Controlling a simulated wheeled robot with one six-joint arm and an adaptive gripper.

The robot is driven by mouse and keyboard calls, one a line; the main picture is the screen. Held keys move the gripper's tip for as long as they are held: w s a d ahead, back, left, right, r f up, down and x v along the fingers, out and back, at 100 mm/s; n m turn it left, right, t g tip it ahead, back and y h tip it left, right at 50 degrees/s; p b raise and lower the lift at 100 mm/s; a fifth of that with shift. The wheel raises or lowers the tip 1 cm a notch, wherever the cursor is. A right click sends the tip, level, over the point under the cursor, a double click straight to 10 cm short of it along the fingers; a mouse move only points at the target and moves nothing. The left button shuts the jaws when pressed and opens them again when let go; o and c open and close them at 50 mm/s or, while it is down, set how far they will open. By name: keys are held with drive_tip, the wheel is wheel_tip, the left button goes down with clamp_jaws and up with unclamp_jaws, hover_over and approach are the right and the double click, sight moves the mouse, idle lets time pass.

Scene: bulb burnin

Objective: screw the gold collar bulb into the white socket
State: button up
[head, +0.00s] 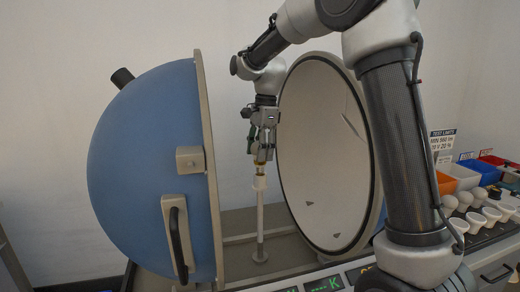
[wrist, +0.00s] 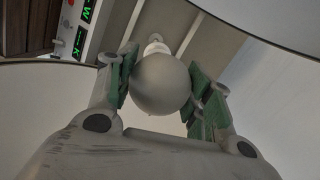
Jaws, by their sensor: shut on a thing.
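My gripper (head: 262,157) points down between the two halves of an open sphere, shut on a bulb. In the wrist view the bulb's round grey-white globe (wrist: 160,84) sits between the green finger pads. In the head view a gold collar (head: 260,168) shows just below the fingertips. The white socket (head: 259,182) tops a thin upright post directly under the collar. Collar and socket look in line and touching or nearly so; I cannot tell how deep the bulb sits. The socket's white rim also shows past the globe in the wrist view (wrist: 157,47).
The blue sphere half (head: 145,170) stands close on the left, the pale disc-faced half (head: 322,150) close on the right. White cups (head: 476,222), several bulbs and coloured bins (head: 480,172) are at the far right. Green-lit displays (head: 325,284) are along the front.

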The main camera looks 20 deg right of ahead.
drive_tip(key=shift+f, duration=0.75)
drive_tip(key=o, duration=1.1)
drive_tip(key=shift+c, duration=0.2)
drive_tip(key=shift+r, duration=0.1)
